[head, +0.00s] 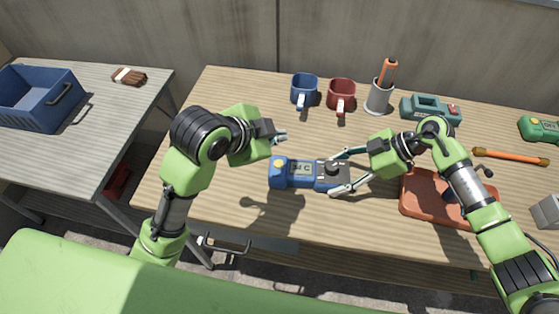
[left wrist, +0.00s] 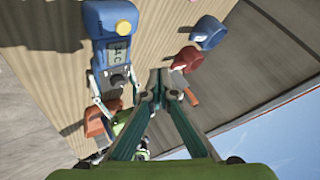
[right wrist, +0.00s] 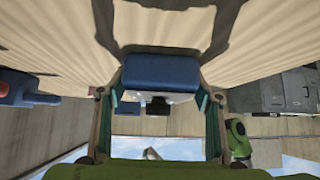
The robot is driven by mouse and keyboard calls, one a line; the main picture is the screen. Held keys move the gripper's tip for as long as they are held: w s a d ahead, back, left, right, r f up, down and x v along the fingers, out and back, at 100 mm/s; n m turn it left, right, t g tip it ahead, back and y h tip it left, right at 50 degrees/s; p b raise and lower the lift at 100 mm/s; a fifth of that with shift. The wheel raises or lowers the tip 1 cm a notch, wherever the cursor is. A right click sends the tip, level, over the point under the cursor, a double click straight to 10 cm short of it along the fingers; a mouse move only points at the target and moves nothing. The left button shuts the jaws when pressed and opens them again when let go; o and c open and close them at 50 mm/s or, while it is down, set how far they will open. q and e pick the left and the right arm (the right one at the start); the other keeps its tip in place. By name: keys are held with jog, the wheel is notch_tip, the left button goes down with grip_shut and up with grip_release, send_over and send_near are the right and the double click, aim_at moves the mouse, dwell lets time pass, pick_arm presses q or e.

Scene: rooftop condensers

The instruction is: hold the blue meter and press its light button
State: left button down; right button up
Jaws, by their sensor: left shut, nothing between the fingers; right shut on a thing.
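The blue meter (head: 282,180) is over the middle of the wooden table, its display and dark dial facing up. A round yellow button (head: 279,162) is at its left end and also shows in the left wrist view (left wrist: 123,27). My right gripper (head: 338,174) is shut on the meter's dial end, a finger on each side. The right wrist view shows the blue body (right wrist: 160,70) beyond the fingers. The meter's shadow lies apart from it, so it seems raised. My left gripper (head: 281,135) is shut and empty, just behind the meter's button end, not touching it.
A blue mug (head: 304,88), a red mug (head: 341,93) and a grey cup (head: 378,98) with an orange-handled tool stand behind. A teal device (head: 430,108) is at the back right. An orange tray (head: 418,184) lies under my right arm. The table's left front is clear.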

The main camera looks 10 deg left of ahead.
aim_at(277, 165)
pick_arm(q)
jog(key=shift+f, duration=3.95)
jog(key=shift+f, duration=0.1)
jog(key=shift+f, duration=0.35)
jog(key=shift+r, duration=0.45)
jog(key=shift+r, duration=3)
